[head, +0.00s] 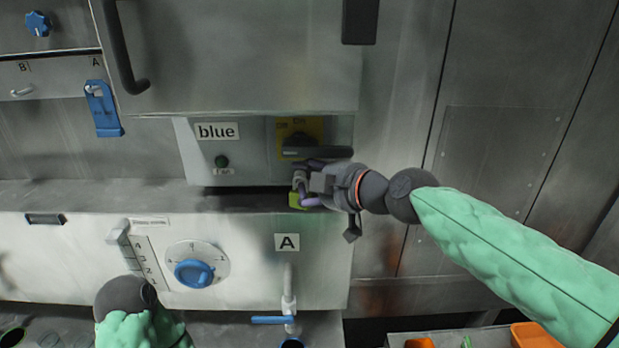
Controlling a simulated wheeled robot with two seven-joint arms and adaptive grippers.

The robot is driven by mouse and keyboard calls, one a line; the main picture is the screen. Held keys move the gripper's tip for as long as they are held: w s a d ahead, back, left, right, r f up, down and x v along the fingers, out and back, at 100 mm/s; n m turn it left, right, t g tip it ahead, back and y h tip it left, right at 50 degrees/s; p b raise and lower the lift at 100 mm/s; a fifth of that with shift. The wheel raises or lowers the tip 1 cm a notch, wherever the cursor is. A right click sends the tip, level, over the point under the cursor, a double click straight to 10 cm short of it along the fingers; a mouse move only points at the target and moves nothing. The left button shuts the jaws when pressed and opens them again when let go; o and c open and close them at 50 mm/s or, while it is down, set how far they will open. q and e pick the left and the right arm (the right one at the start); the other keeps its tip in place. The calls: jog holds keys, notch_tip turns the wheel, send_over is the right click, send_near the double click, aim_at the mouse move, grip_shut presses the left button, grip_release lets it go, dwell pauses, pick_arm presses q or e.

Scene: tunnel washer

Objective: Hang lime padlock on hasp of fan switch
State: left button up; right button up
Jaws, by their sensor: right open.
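The lime padlock (294,200) shows at the lower edge of the switch box, partly covered by my right gripper (306,188). My right gripper is open around or just beside it. A small purple part also shows there. The gripper hides the hasp area, so I cannot tell whether the shackle passes through a hasp. A rotary switch with a black handle (317,153) on a yellow plate (313,128) sits just above; no fan label is readable. My left arm enters at bottom left, with its gripper out of sight.
The box carries a "blue" label (217,131) and a dark green button (221,161). A blue dial knob (193,273) and a blue-handled valve (272,320) are below. A blue tag (103,108) hangs at left. Orange bins (535,335) stand bottom right.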

jog(key=shift+w+f, duration=0.1)
jog(key=shift+w, duration=0.05)
jog(key=shift+d+r, duration=0.3)
